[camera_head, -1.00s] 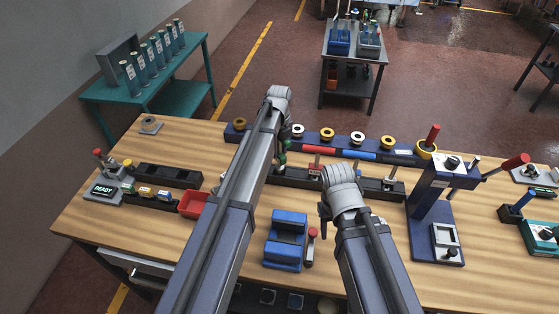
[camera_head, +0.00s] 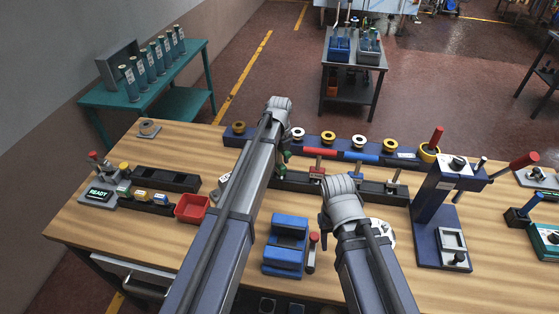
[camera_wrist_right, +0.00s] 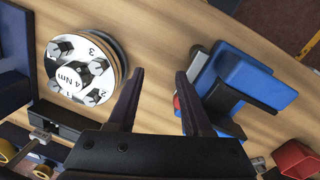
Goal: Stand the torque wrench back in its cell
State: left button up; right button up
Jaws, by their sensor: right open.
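Several T-handled tools stand in a long black rack (camera_head: 345,187) behind my arms, one with a red handle (camera_head: 317,168). A short red-topped tool (camera_head: 312,252) is beside the blue cradle (camera_head: 285,244). I cannot tell which is the torque wrench, or which cell is its own. My right gripper (camera_wrist_right: 160,75) is open and empty, with bare wood showing between its fingers. It is between the cradle and a round disc (camera_wrist_right: 82,68) marked 4 Nm with several bolts. My left gripper (camera_head: 284,164) is near the rack's left part, mostly hidden behind its arm; its jaws cannot be made out.
A blue press stand (camera_head: 432,215) with a red-knobbed lever rises on the right. A red tray (camera_head: 192,208), a black block (camera_head: 160,178) and a READY display (camera_head: 100,193) are on the left. A blue rail (camera_head: 325,145) with spools runs behind the rack. Bare wood lies at front left.

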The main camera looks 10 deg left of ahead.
pick_arm(q)
jog(key=shift+o, duration=0.6)
jog(key=shift+r, duration=0.15)
notch_tip(320, 180, up, 12)
jog(key=p, duration=1.2)
jog(key=shift+r, duration=0.1)
jog(key=s+d+n, duration=0.2)
jog(key=s+n, duration=0.5)
jog(key=s, duration=0.2)
jog(key=s+d+n, duration=0.3)
jog(key=s+n, duration=0.5)
jog(key=s, duration=0.2)
jog(key=s+d+n+y, duration=0.1)
jog(key=s+d+n, duration=0.2)
jog(key=s+n, duration=0.5)
jog(key=shift+s+d, duration=0.25)
jog(key=shift+s, duration=0.6)
